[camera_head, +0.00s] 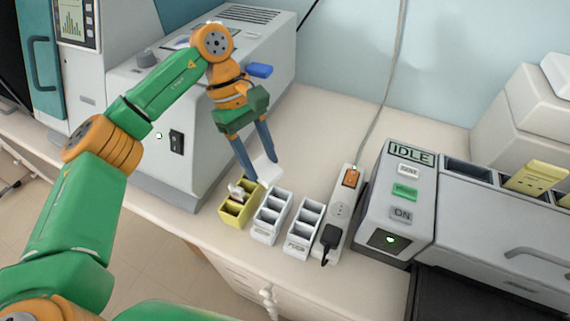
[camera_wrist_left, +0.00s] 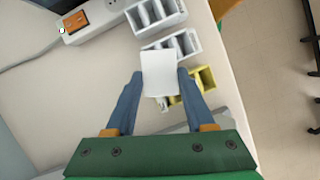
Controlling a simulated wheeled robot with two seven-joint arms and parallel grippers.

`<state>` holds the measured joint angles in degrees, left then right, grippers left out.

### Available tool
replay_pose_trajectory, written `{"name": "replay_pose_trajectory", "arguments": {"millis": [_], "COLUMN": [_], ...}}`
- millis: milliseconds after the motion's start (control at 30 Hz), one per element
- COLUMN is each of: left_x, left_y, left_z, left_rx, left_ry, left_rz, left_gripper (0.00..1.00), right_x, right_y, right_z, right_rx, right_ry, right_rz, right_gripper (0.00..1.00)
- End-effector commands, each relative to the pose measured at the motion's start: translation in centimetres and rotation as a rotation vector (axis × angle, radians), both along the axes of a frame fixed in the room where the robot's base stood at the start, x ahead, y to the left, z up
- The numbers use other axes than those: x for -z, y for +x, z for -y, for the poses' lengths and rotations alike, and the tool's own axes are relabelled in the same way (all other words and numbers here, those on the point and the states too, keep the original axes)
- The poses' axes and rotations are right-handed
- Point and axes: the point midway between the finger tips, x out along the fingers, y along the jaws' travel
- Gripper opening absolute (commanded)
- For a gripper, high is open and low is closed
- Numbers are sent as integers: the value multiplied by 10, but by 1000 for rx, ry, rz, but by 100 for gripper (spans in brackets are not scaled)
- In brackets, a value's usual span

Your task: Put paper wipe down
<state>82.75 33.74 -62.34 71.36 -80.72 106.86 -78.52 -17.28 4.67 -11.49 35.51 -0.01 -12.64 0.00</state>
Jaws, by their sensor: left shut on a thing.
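My left gripper (camera_head: 258,163) is shut on a white paper wipe (camera_head: 266,168), held just behind the yellow compartment box and the first white one. In the left wrist view the wipe (camera_wrist_left: 160,73) is a flat white rectangle between the two blue fingertips (camera_wrist_left: 160,82). It partly covers the boxes beyond it there. I cannot tell whether the wipe touches the table. My right gripper is not in view.
A yellow box (camera_head: 234,213) with something white in it stands beside two white compartment boxes (camera_head: 272,215) (camera_head: 304,228). A power strip (camera_head: 341,212) and a grey machine marked IDLE (camera_head: 396,190) stand to the right. The table (camera_head: 330,130) behind is clear.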

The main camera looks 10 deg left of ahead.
Motion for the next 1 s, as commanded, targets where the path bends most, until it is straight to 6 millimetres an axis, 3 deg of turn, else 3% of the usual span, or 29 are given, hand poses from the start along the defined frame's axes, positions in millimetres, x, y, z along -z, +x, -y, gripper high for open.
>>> {"name": "replay_pose_trajectory", "arguments": {"millis": [267, 400, 600, 767, 1000], "left_x": [15, 17, 15, 17, 66], "left_y": [48, 76, 105, 113, 113], "left_z": [11, 16, 19, 18, 17], "left_rx": [-706, -1167, -1690, -1876, -1898], "left_ry": [0, -8, -30, -40, -36], "left_rz": [3, 4, 8, 12, 10], "left_gripper": [9, 9, 9, 9, 9], "right_x": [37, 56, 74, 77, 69], "right_y": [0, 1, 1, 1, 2], "right_z": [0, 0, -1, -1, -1], "right_rx": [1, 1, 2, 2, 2], "right_ry": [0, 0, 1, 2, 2], "right_rz": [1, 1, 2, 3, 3], "right_gripper": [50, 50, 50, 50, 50]}}
